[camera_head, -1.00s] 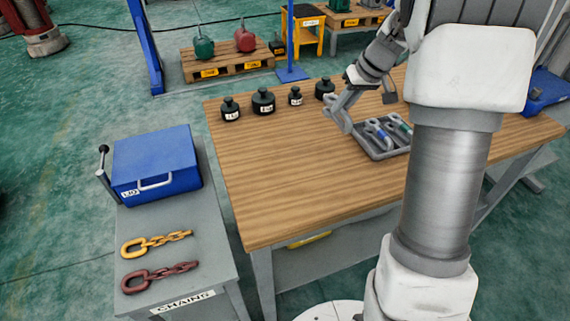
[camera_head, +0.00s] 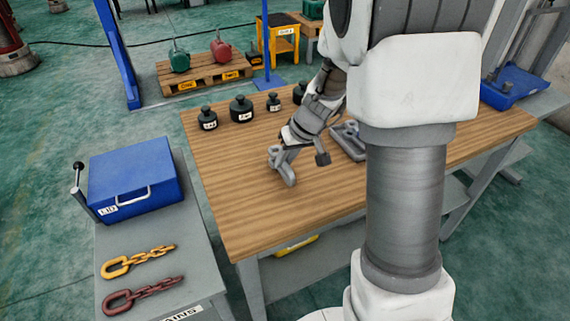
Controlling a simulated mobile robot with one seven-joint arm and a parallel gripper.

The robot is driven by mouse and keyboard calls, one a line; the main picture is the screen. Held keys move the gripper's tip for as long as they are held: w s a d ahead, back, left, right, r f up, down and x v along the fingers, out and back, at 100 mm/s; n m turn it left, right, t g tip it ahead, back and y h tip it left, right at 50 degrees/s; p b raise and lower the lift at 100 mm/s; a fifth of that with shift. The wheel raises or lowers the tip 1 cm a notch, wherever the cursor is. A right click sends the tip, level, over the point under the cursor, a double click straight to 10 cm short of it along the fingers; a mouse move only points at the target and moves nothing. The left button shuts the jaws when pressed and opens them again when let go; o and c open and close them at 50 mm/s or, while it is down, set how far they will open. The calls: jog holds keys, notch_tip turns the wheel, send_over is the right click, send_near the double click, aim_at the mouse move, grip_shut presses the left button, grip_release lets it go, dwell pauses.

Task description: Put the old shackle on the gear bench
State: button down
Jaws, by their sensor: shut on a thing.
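My gripper (camera_head: 294,146) is shut on a grey, curved metal piece (camera_head: 282,166) that looks like a shackle. It holds the piece over the wooden-topped bench (camera_head: 235,190), left of a grey tray (camera_head: 347,148). I cannot tell whether the piece touches the wood, nor see signs of age on it. My arm hides much of the tray and what lies in it. No label shows which bench is the gear bench.
Several dark weights (camera_head: 241,108) stand along the bench's back edge. At left, a grey bench (camera_head: 180,230) bears a blue box (camera_head: 133,180), a yellow chain (camera_head: 138,261) and a red-brown chain (camera_head: 143,295). A blue tray (camera_head: 512,91) is at far right. The wooden bench's front left is clear.

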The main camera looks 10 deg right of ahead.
jog(key=shift+f, duration=0.65)
jog(key=shift+f+b, duration=0.2)
jog(key=shift+b, duration=0.1)
jog(key=c, duration=0.8)
grip_release()
jog(key=shift+c, duration=0.2)
